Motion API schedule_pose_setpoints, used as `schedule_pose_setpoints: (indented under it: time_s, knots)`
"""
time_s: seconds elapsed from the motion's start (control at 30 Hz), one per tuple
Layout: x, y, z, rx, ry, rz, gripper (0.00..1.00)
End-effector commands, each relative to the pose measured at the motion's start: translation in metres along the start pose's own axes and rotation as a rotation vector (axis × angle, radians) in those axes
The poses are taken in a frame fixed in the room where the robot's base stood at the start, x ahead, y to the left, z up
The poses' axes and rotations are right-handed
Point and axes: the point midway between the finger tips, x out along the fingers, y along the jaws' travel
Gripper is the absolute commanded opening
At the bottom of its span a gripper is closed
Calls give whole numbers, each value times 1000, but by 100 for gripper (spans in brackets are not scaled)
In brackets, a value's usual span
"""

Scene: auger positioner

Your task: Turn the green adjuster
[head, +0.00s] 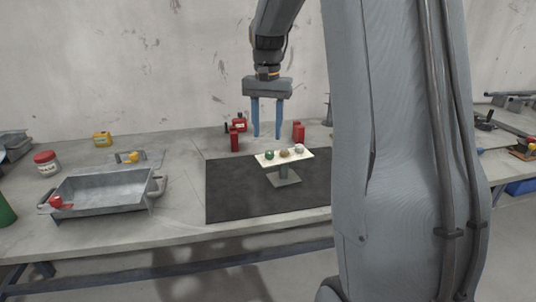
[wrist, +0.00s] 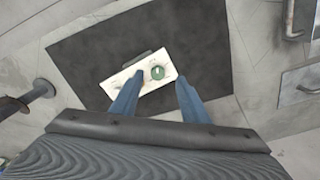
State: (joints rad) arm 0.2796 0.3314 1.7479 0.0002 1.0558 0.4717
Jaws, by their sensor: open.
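The green adjuster (head: 269,155) is a round knob at the left end of a small white panel (head: 262,160) on a grey stand (head: 283,175). Two other knobs, one brownish and one pale, sit beside it on the panel. In the wrist view the green adjuster (wrist: 157,72) shows between my fingers, and the panel (wrist: 118,80) lies tilted in the picture. The left finger covers part of the panel there, and the other knobs are hidden. My gripper (head: 267,136) points down with two blue fingers, open and empty, above and apart from the panel.
The stand is on a black mat (head: 235,190). Red containers (head: 234,140) (head: 298,132) stand behind it. A grey metal tray (head: 100,200) with handles is at left on the bench. The mat around the stand is clear.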

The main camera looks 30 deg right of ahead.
Motion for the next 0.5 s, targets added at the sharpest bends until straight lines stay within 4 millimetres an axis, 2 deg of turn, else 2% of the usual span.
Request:
schedule_pose_setpoints:
  time_s: [0.03,0.2,0.5]
  knots:
    - [-1,1,-9,24,-1,1,41]
    - [2,3,-15,51,-9,5,41]
    - [47,2,-13,47,-10,5,41]
